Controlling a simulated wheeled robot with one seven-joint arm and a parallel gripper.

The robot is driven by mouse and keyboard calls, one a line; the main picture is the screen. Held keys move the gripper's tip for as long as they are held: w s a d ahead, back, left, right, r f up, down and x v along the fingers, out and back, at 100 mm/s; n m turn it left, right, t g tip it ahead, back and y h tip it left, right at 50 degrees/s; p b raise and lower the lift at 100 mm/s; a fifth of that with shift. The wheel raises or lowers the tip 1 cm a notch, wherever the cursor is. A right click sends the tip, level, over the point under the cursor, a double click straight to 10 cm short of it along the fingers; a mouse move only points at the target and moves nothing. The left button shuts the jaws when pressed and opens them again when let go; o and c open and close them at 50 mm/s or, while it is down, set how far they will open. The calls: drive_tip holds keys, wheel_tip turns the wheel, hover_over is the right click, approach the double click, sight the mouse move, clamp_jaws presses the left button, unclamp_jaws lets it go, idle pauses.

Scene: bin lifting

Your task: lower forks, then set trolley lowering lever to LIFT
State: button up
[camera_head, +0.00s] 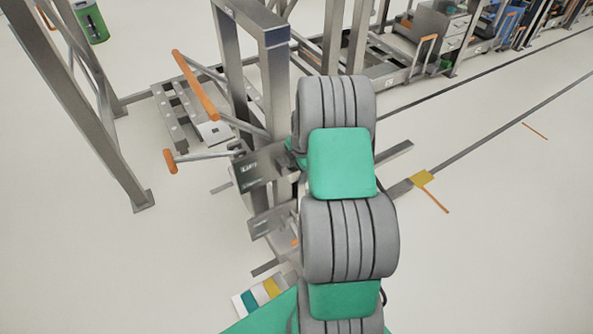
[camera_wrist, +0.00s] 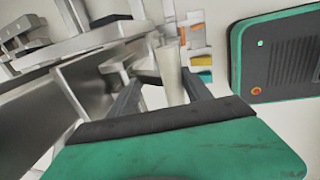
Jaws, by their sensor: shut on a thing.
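The trolley (camera_head: 277,70) is a grey metal mast frame. A lever with an orange grip (camera_head: 170,161) sticks out left from the mast, near a plate marked LIFT (camera_head: 250,170). A second plate (camera_head: 270,221) sits below it; its text is unreadable. Flat metal bars (camera_head: 398,153) reach out to the right behind my arm; I cannot tell whether they are the forks. In the wrist view, my gripper (camera_wrist: 170,80) is shut on a pale upright bar (camera_wrist: 168,62) between its dark fingers. I cannot tell which part this bar is. My arm hides the gripper in the head view.
A long orange handle bar (camera_head: 195,84) rises at the mast's left. A metal frame post (camera_head: 110,140) stands further left. A green bin (camera_head: 90,21) is at the back left. Benches and carts (camera_head: 440,30) line the back right.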

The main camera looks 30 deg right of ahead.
drive_tip(key=shift+s, duration=0.1)
clamp_jaws()
drive_tip(key=shift+a+f+b, duration=0.1)
drive_tip(key=shift+f+b, duration=0.1)
drive_tip(key=shift+b, duration=0.15)
drive_tip(key=shift+s, duration=0.1)
drive_tip(key=shift+f, duration=0.1)
